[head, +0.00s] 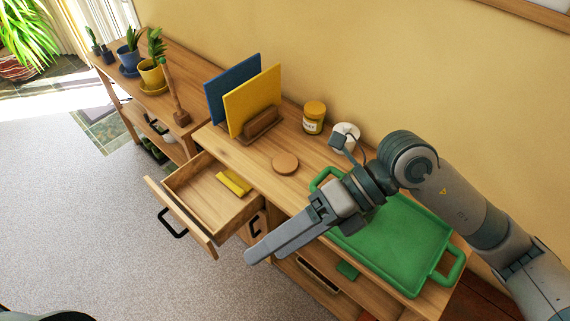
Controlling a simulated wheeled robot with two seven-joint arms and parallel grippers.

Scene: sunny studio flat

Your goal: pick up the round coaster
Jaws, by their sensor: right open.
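The round coaster (285,163) is a small flat light-brown disc. It lies on the wooden cabinet top, left of the green tray and in front of the book holder. My right gripper (254,252) reaches in from the right. Its fingers point down and left, past the front edge of the cabinet, apart from the coaster. It is open, and nothing shows between its fingers. The coaster is in full view. My left gripper is not in view.
A drawer (212,200) stands open with a yellow object (234,182) inside. A green tray (405,240) lies partly under my right arm. A holder (262,125) with blue and yellow books, a jar (314,117) and a white item (346,131) stand behind the coaster.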

